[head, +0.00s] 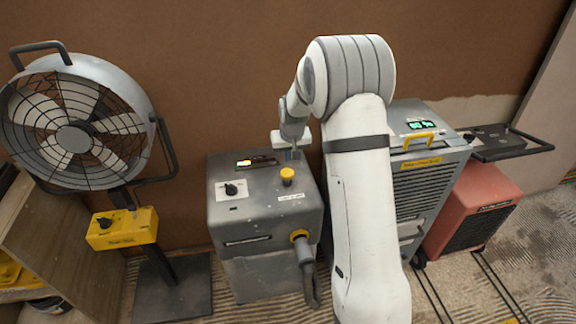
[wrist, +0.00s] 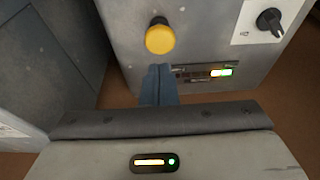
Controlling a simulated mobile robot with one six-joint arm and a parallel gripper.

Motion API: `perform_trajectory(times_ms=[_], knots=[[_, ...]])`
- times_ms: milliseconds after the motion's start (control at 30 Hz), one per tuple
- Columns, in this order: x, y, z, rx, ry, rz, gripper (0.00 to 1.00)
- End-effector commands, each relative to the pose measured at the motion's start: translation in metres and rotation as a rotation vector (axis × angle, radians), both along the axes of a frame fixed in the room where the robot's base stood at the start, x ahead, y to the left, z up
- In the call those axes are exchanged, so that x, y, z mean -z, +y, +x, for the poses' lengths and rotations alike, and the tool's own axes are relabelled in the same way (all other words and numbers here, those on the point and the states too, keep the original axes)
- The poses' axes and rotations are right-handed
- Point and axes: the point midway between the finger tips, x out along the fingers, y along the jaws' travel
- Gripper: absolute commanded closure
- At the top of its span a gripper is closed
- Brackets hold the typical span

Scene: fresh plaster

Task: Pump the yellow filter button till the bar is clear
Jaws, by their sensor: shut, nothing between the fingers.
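The yellow filter button (head: 287,175) stands up on the top panel of a grey vacuum unit (head: 264,231). In the wrist view the yellow button (wrist: 160,37) is just beyond my shut, empty fingers (wrist: 158,85), with a small gap in the picture; I cannot tell the height between them. My gripper (head: 292,154) is above the panel's back right, partly hidden by my arm.
A black knob (head: 231,189) is left of the button. A hose (head: 305,262) leaves the unit's front. A large fan (head: 75,135) stands left, a grey dehumidifier-like machine (head: 430,190) and a red heater (head: 470,212) right. A brown wall is close behind.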

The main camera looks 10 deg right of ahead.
Motion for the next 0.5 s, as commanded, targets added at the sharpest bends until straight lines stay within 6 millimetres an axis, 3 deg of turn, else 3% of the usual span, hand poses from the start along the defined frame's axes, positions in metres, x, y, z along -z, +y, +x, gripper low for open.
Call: perform_trajectory(times_ms=[200, 500], knots=[[-0.035, 0.0, -0.01, 0.0, -0.002, 0.0, 1.0], [-0.047, 0.0, -0.014, 0.0, 0.0, 0.0, 1.0]])
